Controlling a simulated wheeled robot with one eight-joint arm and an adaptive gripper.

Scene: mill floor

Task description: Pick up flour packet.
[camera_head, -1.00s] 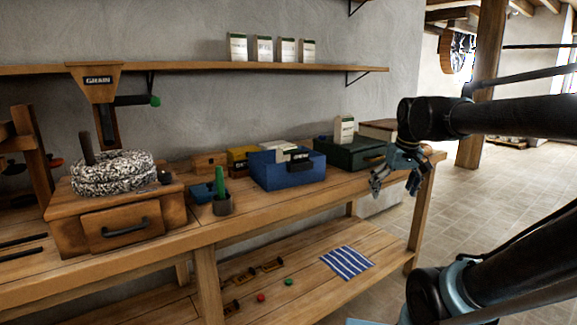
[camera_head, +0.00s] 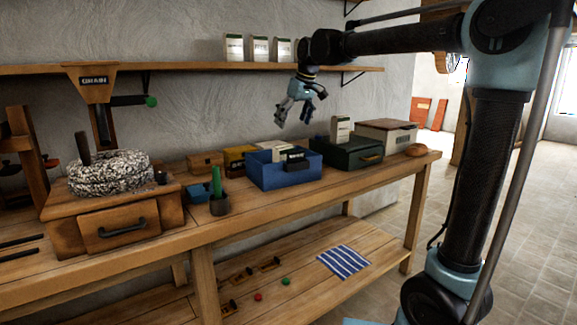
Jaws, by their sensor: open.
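Three white packets with dark green tops stand in a row on the wall shelf: the left packet (camera_head: 234,48), the middle packet (camera_head: 260,49) and the right packet (camera_head: 283,49). A similar white packet (camera_head: 341,131) stands upright on the dark green box on the bench. The labels are too small to read, so I cannot tell which is flour. My gripper (camera_head: 294,118) hangs open and empty, fingers down, above the blue box. It is left of and a little above the bench packet, and below the shelf.
The wall shelf (camera_head: 190,69) runs above the bench (camera_head: 262,202). The blue box (camera_head: 282,176), green box (camera_head: 350,156) and pale wooden box (camera_head: 388,138) stand on the bench. A millstone (camera_head: 108,173) and a green tool in a cup (camera_head: 219,203) are at left.

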